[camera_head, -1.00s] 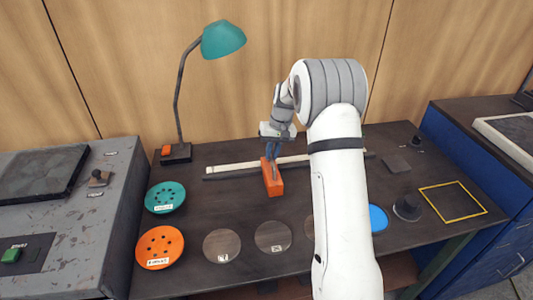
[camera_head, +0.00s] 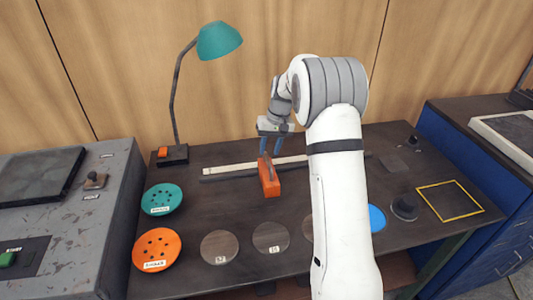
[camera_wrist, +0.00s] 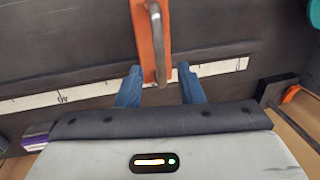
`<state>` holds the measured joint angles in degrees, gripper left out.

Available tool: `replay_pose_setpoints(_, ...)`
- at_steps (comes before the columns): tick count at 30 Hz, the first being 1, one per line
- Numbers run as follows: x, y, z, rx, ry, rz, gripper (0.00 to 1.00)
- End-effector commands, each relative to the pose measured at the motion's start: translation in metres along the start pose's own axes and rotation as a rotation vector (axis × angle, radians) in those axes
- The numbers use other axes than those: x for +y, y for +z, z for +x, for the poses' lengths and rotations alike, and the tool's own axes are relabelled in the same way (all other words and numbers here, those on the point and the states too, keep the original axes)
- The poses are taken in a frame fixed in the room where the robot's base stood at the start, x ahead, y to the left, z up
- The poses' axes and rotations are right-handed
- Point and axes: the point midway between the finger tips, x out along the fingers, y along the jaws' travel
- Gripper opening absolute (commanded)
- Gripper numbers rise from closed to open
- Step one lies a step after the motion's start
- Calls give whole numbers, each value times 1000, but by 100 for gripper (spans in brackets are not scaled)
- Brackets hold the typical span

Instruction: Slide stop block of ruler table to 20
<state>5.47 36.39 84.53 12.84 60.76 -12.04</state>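The orange stop block (camera_head: 271,186) with a grey bar handle sits across the white ruler strip (camera_head: 228,168) on the dark bench. In the wrist view the block (camera_wrist: 143,42) and its handle (camera_wrist: 157,45) are at top centre, and the ruler (camera_wrist: 221,67) runs crosswise. A marking shows on the ruler at left, but I cannot read it surely. My gripper (camera_head: 270,151) is above the block's far end. Its blue fingers (camera_wrist: 159,85) are apart, one on each side of the handle's near end, with gaps showing. The arm hides part of the ruler's right side.
A teal lamp (camera_head: 218,41) stands on its base (camera_head: 173,155) at the ruler's left end. Teal (camera_head: 162,199) and orange (camera_head: 157,249) perforated discs and round wooden discs (camera_head: 220,247) lie in front. A blue disc (camera_head: 377,218) and yellow square frame (camera_head: 450,201) are at right.

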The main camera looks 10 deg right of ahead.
Motion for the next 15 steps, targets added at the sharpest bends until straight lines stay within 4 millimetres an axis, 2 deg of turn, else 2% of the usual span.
replay_pose_setpoints(3,1,-1,-22,4,1,0,34)
replay_pose_setpoints(7,0,-1,-41,3,0,0,34)
replay_pose_setpoints(11,0,0,-52,1,0,0,34)
replay_pose_setpoints(15,0,0,-55,-1,0,0,34)
